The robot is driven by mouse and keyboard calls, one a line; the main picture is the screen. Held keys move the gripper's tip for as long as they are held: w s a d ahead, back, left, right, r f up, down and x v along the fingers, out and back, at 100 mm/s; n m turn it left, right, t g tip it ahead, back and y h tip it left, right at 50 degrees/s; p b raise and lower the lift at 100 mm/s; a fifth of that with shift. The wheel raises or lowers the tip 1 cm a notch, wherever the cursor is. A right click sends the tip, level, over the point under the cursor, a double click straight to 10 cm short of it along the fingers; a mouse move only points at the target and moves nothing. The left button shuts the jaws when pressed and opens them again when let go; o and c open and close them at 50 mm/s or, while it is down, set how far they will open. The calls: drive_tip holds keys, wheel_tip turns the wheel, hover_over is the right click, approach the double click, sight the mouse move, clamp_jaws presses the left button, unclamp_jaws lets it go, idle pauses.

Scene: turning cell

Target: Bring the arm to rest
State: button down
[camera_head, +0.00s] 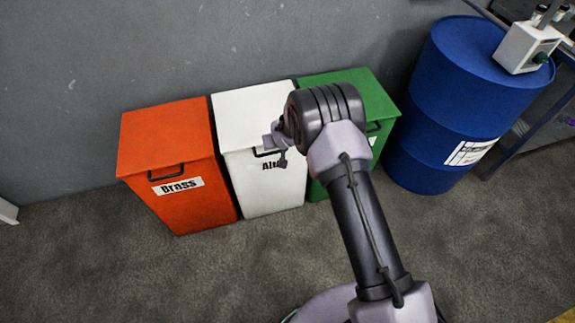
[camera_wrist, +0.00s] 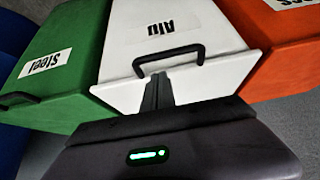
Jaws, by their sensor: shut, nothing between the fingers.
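My arm reaches up from the bottom of the head view, with its wrist in front of the white and green bins. My gripper (camera_wrist: 158,92) shows in the wrist view with its fingers together and nothing between them. Its fingertips overlap the front of the white bin just below the handle; I cannot tell whether they touch it. In the head view the gripper (camera_head: 281,158) is small and partly hidden by the wrist, in front of the white bin's front face.
An orange Brass bin (camera_head: 170,135), a white Alu bin (camera_head: 245,105) and a green Steel bin (camera_head: 370,85) stand side by side against the grey wall, lids shut. A blue drum (camera_head: 460,90) stands at right. A white device (camera_head: 525,48) is above it. Floor at lower left is clear.

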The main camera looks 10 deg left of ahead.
drive_tip(key=s+d+f+p, duration=0.15)
drive_tip(key=s+d, duration=0.25)
drive_tip(key=s, duration=0.5)
drive_tip(key=w+d+r+m, duration=0.2)
drive_tip(key=d+r, duration=0.2)
drive_tip(key=r, duration=0.8)
drive_tip(key=s+d+r+m, duration=0.1)
drive_tip(key=s+d+r, duration=0.25)
drive_tip(key=r, duration=0.35)
drive_tip(key=s+d+r+m+h, duration=0.1)
drive_tip(key=s+d+r, duration=0.25)
drive_tip(key=r, duration=0.45)
drive_tip(key=s+d+r+m, duration=0.1)
drive_tip(key=s+d+r, duration=0.25)
drive_tip(key=r, duration=0.35)
drive_tip(key=s+d+r+m, duration=0.1)
drive_tip(key=s+r+m, duration=0.1)
drive_tip(key=s, duration=0.8)
drive_tip(key=s+d+r+m, duration=0.1)
drive_tip(key=s+r, duration=0.4)
drive_tip(key=s, duration=0.6)
drive_tip(key=shift+d+m+y, duration=0.3)
drive_tip(key=shift+d+m, duration=0.1)
drive_tip(key=shift+d, duration=0.05)
drive_tip(key=shift+r, duration=0.1)
